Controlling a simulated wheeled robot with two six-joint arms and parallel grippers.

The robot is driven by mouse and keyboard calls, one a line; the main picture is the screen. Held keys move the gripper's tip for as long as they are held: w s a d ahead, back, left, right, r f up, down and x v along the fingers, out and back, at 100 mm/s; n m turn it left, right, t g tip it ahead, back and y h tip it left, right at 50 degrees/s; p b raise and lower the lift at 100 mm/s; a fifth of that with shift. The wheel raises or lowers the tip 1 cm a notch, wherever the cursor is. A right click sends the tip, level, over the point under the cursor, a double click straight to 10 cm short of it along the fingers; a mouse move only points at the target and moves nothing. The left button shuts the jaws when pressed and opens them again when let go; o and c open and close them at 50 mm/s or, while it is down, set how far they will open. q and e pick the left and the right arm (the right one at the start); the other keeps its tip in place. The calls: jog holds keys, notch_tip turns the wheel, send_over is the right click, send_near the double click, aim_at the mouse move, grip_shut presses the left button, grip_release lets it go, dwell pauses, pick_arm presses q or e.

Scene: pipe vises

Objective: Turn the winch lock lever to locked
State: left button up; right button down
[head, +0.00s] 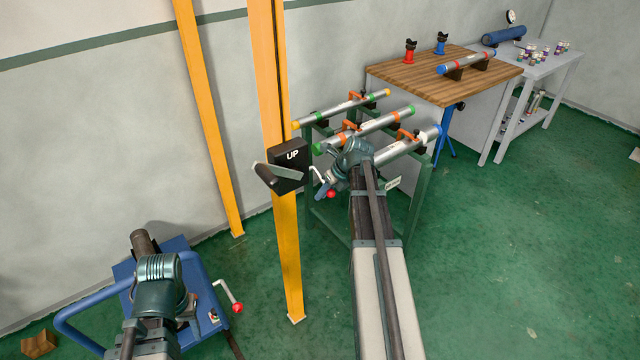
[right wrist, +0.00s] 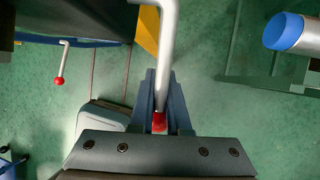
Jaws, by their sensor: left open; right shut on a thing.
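The winch lock lever (head: 318,178) is a bent silver rod with a red knob, on the right side of the black winch box (head: 290,165) marked UP. My right gripper (head: 326,188) is shut on this lever near its red end. In the right wrist view the lever (right wrist: 167,45) comes down between the fingers of the gripper (right wrist: 159,118), with the red knob between them. My left gripper (head: 187,308) is open and low at the left, in front of the blue cart; its fingers are mostly hidden.
A crank with a dark grip (head: 266,174) sticks out left of the winch box on a yellow post (head: 290,260). A blue cart (head: 75,320) carries another red-knobbed lever (head: 237,308). A green rack (head: 418,190) with pipes stands close behind my right arm.

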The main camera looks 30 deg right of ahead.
jog(key=shift+s+r+g+p, duration=0.6)
jog(key=shift+s+g+p, duration=0.1)
jog(key=shift+g+p, duration=0.35)
jog(key=c, duration=0.9)
grip_release()
jog(key=shift+s, duration=0.1)
jog(key=shift+r, duration=0.1)
